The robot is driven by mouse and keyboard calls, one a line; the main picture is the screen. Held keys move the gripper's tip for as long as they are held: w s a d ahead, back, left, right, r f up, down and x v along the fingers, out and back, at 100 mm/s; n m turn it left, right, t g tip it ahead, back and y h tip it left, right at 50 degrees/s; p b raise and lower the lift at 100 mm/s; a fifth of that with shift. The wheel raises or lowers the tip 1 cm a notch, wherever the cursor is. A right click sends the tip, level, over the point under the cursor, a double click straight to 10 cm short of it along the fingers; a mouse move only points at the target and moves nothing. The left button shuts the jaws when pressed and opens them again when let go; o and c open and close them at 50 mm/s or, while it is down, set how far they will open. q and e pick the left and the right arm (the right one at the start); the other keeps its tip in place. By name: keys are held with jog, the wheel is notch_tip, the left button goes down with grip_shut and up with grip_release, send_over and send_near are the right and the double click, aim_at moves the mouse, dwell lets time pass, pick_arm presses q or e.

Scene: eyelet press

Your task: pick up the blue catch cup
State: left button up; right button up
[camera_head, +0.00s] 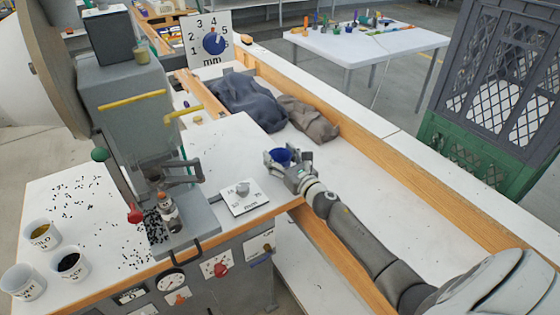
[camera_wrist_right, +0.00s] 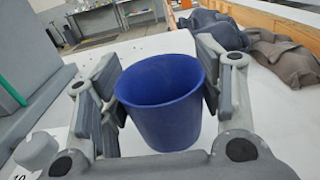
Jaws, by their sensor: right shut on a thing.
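The blue catch cup (camera_wrist_right: 160,110) is upright and empty-looking in the right wrist view, between the two pads of my right gripper (camera_wrist_right: 158,98). The pads are shut on its sides. In the head view the cup (camera_head: 281,156) shows at the end of my right arm, with the right gripper (camera_head: 291,168) around it, over the right end of the white press table. Whether the cup's base touches the surface cannot be told. My left gripper is not in view.
The grey eyelet press (camera_head: 135,120) stands to the left. A white mm dial plate (camera_head: 243,207) is close by the gripper. White cups (camera_head: 22,281) and scattered eyelets are at left. Dark cloths (camera_head: 250,100) lie behind. A green-and-grey crate (camera_head: 470,155) stands right.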

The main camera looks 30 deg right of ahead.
jog(key=s+a+r+p, duration=0.2)
jog(key=s+a+r, duration=0.5)
jog(key=s+r, duration=0.4)
jog(key=shift+s, duration=0.65)
